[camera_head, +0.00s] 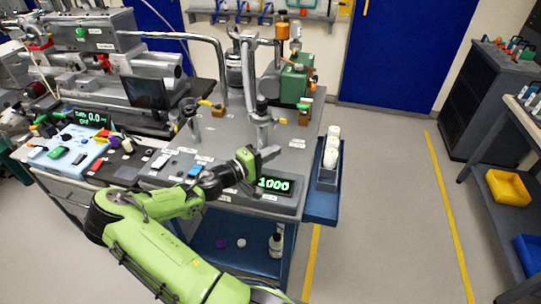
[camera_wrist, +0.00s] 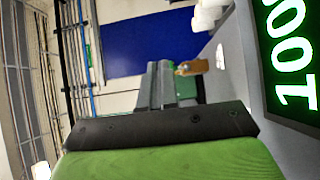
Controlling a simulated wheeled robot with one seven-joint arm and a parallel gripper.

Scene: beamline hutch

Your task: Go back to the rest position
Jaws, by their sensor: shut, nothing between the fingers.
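My green arm reaches from the bottom of the head view to the front of the grey bench (camera_head: 222,152). My gripper (camera_head: 268,155) is just above the bench top, behind and left of a display reading 1000 (camera_head: 274,186). Its fingers are shut with nothing between them. In the wrist view the shut fingers (camera_wrist: 158,80) point away from the camera, and the display shows large at the right (camera_wrist: 293,55). No rest position is marked in either view.
A metal post (camera_head: 262,118) stands close behind my gripper. A blue side shelf with white bottles (camera_head: 332,150) is on the right. Green equipment (camera_head: 290,82) and a bent pipe (camera_head: 215,45) stand farther back. The floor (camera_head: 385,200) right of the bench is clear.

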